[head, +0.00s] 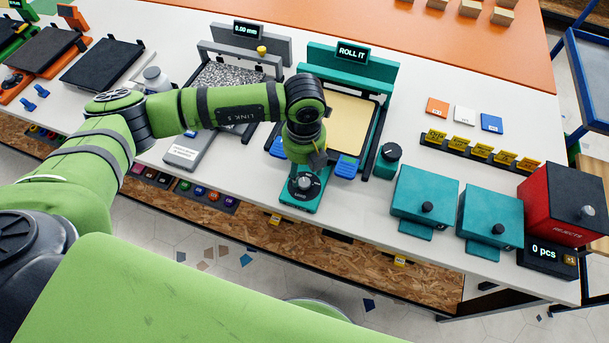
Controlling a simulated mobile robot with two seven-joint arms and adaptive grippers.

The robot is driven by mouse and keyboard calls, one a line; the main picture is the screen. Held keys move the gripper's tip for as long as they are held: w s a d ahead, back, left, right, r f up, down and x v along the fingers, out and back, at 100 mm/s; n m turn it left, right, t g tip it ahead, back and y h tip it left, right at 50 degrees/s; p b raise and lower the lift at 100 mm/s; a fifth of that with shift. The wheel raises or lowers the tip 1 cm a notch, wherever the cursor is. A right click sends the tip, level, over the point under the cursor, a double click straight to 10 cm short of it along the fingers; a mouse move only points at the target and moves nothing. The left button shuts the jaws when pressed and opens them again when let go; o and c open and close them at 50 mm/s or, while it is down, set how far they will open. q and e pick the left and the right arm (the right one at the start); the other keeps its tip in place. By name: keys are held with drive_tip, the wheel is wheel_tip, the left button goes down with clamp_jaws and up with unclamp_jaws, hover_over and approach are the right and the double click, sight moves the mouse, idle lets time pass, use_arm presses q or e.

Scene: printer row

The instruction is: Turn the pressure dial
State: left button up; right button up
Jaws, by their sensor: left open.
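A round grey-and-dark dial (304,184) sits on a teal plate at the front of the teal press (353,65), whose display reads "ROLL IT". A black knob (391,152) stands on a small teal box right of the press. The labels are too small to tell which is the pressure dial. My left gripper (310,163) points down just above and behind the front dial. It is open, and its fingers are partly hidden by the wrist. Whether it touches the dial cannot be told. My right gripper is not in view.
Two blue clamps (346,167) flank the front dial. A grey press (244,45) stands to the left, under my left arm. Teal boxes (424,194) with black knobs and a red rejects bin (563,204) stand to the right. The white table's front edge is close.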

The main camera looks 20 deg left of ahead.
sight(304, 182)
use_arm(q)
drive_tip(key=shift+f+p, duration=0.5)
drive_tip(key=shift+f, duration=2)
clamp_jaws()
